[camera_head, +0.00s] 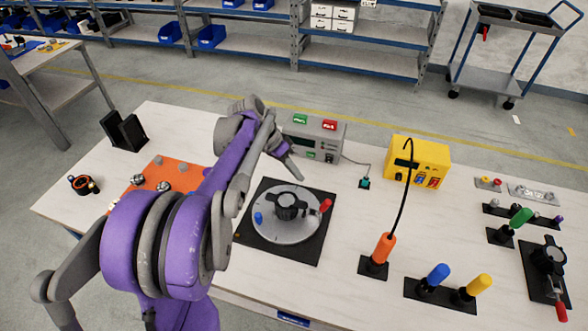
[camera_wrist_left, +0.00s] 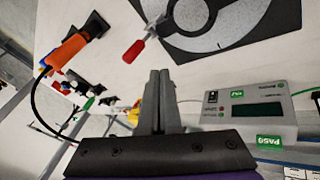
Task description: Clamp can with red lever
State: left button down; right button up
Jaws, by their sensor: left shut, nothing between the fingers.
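A round grey fixture (camera_head: 268,228) lies on a black square plate (camera_head: 300,252) in the middle of the table. A dark, knobbed round part sits at its centre (camera_head: 287,206); I cannot tell whether it is the can. A red lever (camera_head: 325,205) sticks out at its right side, and a blue knob (camera_head: 258,218) is at its left. The red lever also shows in the left wrist view (camera_wrist_left: 133,51). My left gripper (camera_head: 298,177) is above the far edge of the fixture, apart from the lever. Its fingers (camera_wrist_left: 160,76) are together and empty. My right gripper is not in view.
A grey tester box (camera_head: 325,137) stands behind the fixture, and a yellow box (camera_head: 416,163) to its right. An orange-handled tool (camera_head: 383,248) stands upright right of the fixture. Blue (camera_head: 438,274) and yellow (camera_head: 478,285) handles stand nearer. Another red-handled clamp (camera_head: 549,262) lies far right.

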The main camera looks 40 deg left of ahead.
aim_at(323, 209)
pick_arm(q)
jog(key=d+f, duration=0.6)
jog(key=shift+w, duration=0.35)
jog(key=shift+d+r, duration=0.1)
jog(key=shift+d, duration=0.1)
